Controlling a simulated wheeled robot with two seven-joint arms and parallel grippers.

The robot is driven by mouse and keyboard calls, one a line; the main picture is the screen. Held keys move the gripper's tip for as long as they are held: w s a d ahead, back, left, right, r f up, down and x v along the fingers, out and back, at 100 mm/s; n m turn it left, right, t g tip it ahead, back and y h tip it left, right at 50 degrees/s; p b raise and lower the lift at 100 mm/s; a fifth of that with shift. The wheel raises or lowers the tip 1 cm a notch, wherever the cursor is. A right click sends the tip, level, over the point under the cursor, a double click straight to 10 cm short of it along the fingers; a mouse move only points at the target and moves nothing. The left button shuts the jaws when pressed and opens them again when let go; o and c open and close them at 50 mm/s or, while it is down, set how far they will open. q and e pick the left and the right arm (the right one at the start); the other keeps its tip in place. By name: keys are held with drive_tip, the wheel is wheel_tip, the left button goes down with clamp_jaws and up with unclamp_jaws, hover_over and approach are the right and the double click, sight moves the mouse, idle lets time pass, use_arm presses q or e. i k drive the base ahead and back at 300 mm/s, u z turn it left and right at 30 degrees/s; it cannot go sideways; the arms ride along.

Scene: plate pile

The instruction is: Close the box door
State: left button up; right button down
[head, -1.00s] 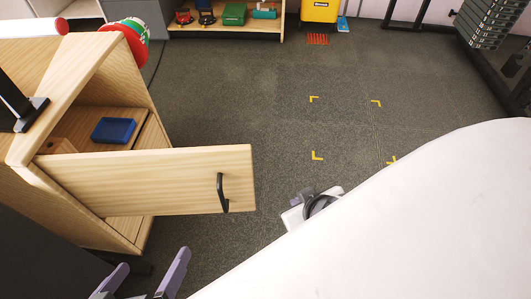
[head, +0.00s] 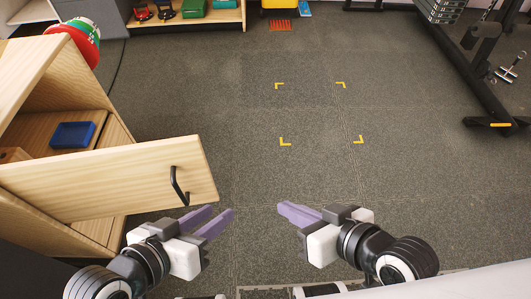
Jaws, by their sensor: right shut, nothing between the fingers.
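The wooden box (head: 38,78) stands at the left of the head view. Its door (head: 75,182), a light wood panel with a dark bar handle (head: 178,186), is swung open and sticks out to the right. My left gripper (head: 214,219) is open and empty, just below the door's free end near the handle; I cannot tell whether it touches the door. My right gripper (head: 286,212) is shut and empty, over the floor to the right of the door.
A blue tray (head: 73,134) lies inside the box. A red and green item (head: 76,38) sits at its top edge. A shelf (head: 190,20) stands at the back and dark gym equipment (head: 475,75) at the right. The grey floor (head: 390,175) with yellow corner marks is clear.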

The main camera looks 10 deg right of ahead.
sight(141, 177)
drive_tip(key=z, duration=1)
drive_tip(key=k, duration=1)
drive_tip(key=u, duration=1.95)
